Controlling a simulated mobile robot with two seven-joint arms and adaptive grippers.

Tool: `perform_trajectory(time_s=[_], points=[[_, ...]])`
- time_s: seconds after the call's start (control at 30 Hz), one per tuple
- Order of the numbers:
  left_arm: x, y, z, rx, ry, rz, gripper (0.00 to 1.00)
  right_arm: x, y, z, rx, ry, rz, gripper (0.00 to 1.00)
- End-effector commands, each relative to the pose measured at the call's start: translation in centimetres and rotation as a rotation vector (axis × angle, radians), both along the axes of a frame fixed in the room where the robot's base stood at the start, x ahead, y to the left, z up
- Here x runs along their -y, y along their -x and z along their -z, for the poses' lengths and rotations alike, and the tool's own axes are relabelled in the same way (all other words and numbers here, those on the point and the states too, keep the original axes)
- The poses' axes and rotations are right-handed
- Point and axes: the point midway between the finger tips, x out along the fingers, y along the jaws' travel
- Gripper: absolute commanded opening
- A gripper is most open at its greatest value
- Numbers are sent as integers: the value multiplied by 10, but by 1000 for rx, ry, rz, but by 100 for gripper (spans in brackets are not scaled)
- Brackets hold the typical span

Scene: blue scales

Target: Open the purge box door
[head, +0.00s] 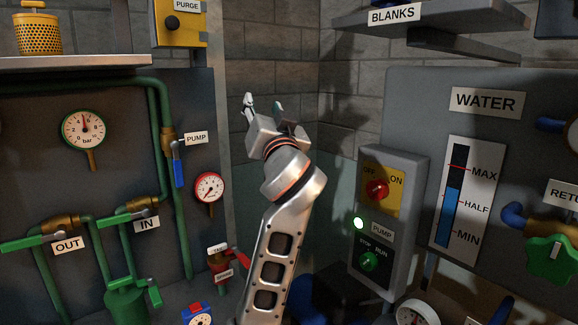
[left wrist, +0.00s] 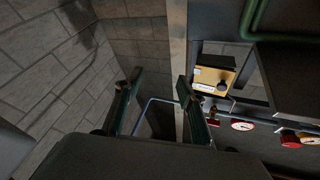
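The purge box (head: 180,35) is a yellow box with a PURGE label and a round black knob (head: 172,22), high on the left panel in the head view. Its yellow front looks closed. In the left wrist view the box (left wrist: 208,76) is right of the fingers, with its knob (left wrist: 222,86) facing out. My left gripper (head: 263,104) is raised in front of the wall corner, right of and below the box. Its fingers (left wrist: 159,82) are apart, with nothing between them, and do not touch the box. My right gripper is not in view.
A shelf (head: 75,61) with a yellow perforated pot is left of the box. Pipes, valves and gauges (head: 85,130) cover the left panel. The pump switch box (head: 400,165) and WATER panel are at right. Open space lies between gripper and box.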

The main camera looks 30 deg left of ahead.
Motion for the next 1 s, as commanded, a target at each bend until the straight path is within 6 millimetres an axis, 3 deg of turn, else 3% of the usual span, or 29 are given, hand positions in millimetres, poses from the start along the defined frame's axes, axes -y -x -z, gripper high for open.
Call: perform_trajectory(time_s=[0.7, 1.0], points=[[26, -41, 116, -165, -42, 153, 39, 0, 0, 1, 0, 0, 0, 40], [31, -45, 136, -189, -45, 182, 39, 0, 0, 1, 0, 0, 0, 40]])
